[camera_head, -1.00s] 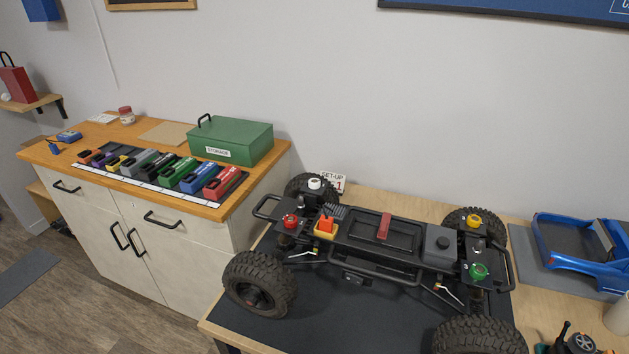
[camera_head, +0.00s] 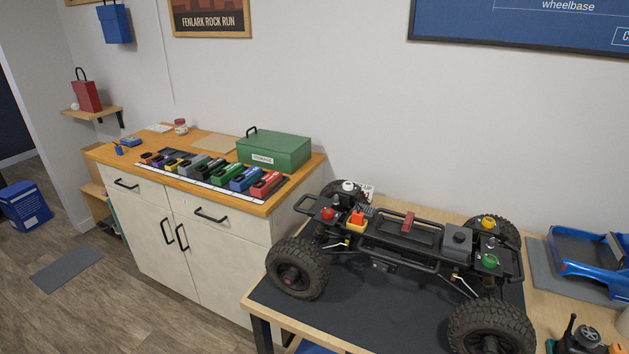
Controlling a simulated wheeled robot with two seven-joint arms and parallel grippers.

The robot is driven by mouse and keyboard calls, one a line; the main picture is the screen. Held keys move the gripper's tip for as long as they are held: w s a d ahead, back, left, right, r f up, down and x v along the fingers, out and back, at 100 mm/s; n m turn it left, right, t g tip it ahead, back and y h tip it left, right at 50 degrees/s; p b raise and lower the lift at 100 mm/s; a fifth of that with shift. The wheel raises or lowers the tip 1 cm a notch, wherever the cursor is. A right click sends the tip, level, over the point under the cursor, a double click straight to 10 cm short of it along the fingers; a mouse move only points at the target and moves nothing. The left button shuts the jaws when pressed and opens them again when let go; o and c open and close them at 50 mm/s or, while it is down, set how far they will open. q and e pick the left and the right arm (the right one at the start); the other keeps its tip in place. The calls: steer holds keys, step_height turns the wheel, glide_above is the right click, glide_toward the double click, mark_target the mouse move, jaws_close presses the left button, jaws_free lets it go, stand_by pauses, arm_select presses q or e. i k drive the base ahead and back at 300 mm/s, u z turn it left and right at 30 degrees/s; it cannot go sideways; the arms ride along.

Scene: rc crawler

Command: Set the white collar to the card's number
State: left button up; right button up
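The white collar (camera_head: 348,186) sits on top of a shock tower at the back left of the black crawler chassis (camera_head: 400,238). Its setting is too small to read. A red collar (camera_head: 326,213), a yellow collar (camera_head: 488,223) and a green collar (camera_head: 490,261) sit at the other corners. Neither of my grippers is in view.
The crawler stands on a dark mat (camera_head: 350,318) on a wooden table. A cabinet to the left holds a row of coloured packs (camera_head: 227,173) and a green storage box (camera_head: 274,150). A blue truck body (camera_head: 590,262) lies at right. Floor is free at lower left.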

mark_target(348, 187)
steer(key=u, duration=1.75)
steer(key=i, duration=1.3)
steer(key=z, duration=1.3)
